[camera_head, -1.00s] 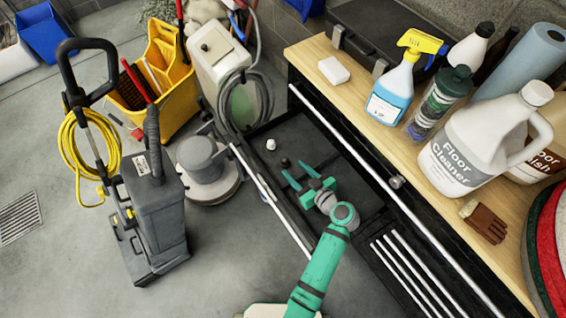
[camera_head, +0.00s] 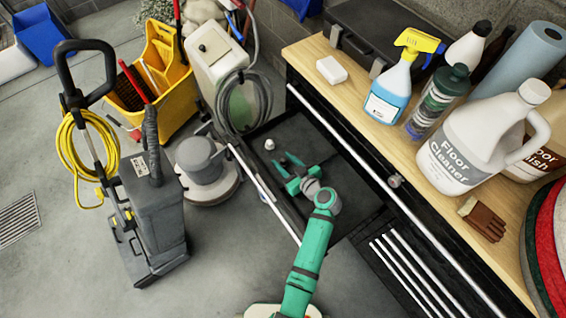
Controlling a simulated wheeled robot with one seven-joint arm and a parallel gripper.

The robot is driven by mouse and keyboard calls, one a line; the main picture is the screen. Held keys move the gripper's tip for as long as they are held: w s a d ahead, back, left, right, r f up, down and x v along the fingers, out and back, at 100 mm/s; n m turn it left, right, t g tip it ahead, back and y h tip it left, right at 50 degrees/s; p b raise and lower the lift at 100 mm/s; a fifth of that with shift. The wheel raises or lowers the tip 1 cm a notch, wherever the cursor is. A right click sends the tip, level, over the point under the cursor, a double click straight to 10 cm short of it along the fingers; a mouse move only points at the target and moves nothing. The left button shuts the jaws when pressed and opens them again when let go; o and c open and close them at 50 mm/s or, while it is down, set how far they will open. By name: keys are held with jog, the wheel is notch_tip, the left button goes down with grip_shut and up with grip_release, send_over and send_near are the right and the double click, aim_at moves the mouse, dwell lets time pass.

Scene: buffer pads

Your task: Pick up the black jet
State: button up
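My gripper (camera_head: 282,164) is low in the open black drawer (camera_head: 316,143), with its two green fingers spread and pointing up and left in the picture. The black jet, a small dark piece (camera_head: 284,162), shows faintly between the fingertips against the dark drawer floor. I cannot tell whether either finger touches it. A small white jet (camera_head: 269,144) stands on the drawer floor just beyond the fingertips.
The drawer's front rail (camera_head: 265,190) runs along the left of my gripper. The wooden worktop (camera_head: 345,92) with a spray bottle (camera_head: 390,88) and floor cleaner jug (camera_head: 478,140) is to the right. A grey floor machine (camera_head: 205,168) stands to the left.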

jog(key=c, duration=0.7)
